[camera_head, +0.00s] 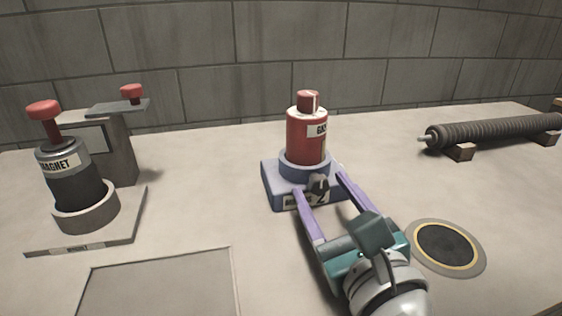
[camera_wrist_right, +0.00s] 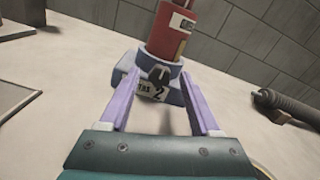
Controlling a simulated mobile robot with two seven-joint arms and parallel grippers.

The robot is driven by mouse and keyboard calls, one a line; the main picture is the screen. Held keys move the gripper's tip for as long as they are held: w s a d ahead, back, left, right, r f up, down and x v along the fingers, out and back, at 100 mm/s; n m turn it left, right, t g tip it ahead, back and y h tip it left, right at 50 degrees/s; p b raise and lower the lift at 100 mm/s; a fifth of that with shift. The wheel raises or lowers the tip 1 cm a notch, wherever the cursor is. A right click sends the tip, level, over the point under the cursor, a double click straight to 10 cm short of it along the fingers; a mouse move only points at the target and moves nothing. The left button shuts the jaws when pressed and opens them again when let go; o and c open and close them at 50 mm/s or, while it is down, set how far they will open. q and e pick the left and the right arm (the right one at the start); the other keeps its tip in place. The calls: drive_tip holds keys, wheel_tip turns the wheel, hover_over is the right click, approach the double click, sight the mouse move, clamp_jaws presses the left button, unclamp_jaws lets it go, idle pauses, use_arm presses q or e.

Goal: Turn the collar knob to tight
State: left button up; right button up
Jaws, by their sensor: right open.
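The collar knob (camera_head: 318,186) is a small dark knob on the front of a blue collar (camera_head: 292,169) on a blue base. A red cylinder (camera_head: 306,136) labelled "GAS" stands upright in the collar. In the right wrist view the knob (camera_wrist_right: 159,76) shows above a white label with a "2". My right gripper (camera_head: 319,184) is open, with its purple fingers on either side of the knob. In the right wrist view there is a gap between each finger and the knob, so it holds nothing. My left gripper is not in view.
A dark cylinder labelled "MAGNET" (camera_head: 73,183) stands in a holder at left, before a grey bracket (camera_head: 117,143) with a red knob. A ribbed rod (camera_head: 495,132) rests on blocks at right. A dark disc (camera_head: 445,246) lies right of my right gripper.

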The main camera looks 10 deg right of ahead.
clamp_jaws()
idle(0.4)
drive_tip(key=shift+m, duration=0.3)
drive_tip(key=m+b, duration=0.2)
drive_tip(key=m, duration=0.1)
drive_tip(key=shift+f+b, duration=0.15)
drive_tip(key=shift+b, duration=0.15)
drive_tip(key=m+b, duration=0.3)
drive_tip(key=m, duration=0.3)
drive_tip(key=m+b, duration=0.2)
drive_tip(key=m, duration=0.2)
drive_tip(key=shift+m+b, duration=0.65)
drive_tip(key=shift+m, duration=1.55)
